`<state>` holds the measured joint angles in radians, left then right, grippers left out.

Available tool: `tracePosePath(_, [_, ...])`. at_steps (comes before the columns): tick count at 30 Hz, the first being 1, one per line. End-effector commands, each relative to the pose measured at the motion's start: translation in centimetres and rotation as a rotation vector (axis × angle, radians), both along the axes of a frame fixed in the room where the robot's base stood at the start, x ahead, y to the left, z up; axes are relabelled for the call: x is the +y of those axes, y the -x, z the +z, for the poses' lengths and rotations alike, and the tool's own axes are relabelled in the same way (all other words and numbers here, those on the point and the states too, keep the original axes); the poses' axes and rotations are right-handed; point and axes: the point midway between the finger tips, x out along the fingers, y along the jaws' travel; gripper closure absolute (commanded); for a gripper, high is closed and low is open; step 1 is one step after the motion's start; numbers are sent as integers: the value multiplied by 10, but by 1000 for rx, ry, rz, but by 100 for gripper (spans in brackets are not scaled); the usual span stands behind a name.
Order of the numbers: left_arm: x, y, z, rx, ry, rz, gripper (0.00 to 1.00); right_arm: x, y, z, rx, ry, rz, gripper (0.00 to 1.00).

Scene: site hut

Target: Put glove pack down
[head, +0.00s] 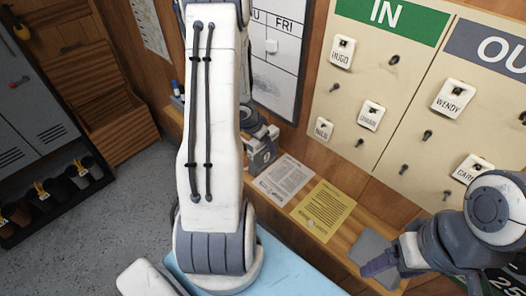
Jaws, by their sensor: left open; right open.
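A small grey and white pack with a dark mark (264,157), which looks like the glove pack, stands on the wooden shelf, partly hidden behind my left arm. My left gripper (262,134) is right above and against its top, mostly hidden by the arm; its jaws are open. I cannot tell whether the fingers touch the pack. My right gripper (376,262) is open at the lower right, low over the shelf's near end. Dark grey and purplish parts show at its tips; I see nothing clearly held there.
A white sheet (283,180) and a yellow sheet (324,210) lie on the wooden shelf (380,214). An IN/OUT board (376,75) with name tags on pegs hangs above. A light-blue surface (285,273) is below.

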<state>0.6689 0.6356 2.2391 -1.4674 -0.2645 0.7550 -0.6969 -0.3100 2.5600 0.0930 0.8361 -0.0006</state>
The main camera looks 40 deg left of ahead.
Motion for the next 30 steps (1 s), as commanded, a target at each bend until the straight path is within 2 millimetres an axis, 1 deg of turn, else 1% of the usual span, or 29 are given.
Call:
tracePosePath(12, [0,0,-2,0,0,0,21,0,0,0,0,0,0,27])
tracePosePath(13, [0,0,-2,0,0,0,29,0,0,0,0,0,0,27])
tracePosePath(14, [0,0,-2,0,0,0,40,0,0,0,0,0,0,27])
tracePosePath(15, [0,0,-2,0,0,0,56,0,0,0,0,0,0,27])
tracePosePath(17, [0,0,-2,0,0,0,79,0,0,0,0,0,0,27])
tracePosePath(18, [0,0,-2,0,0,0,94,0,0,0,0,0,0,27])
tracePosePath(19, [0,0,-2,0,0,0,100,0,0,0,0,0,0,27])
tracePosePath(30, [0,0,0,-1,-1,0,100,0,0,0,0,0,0,27])
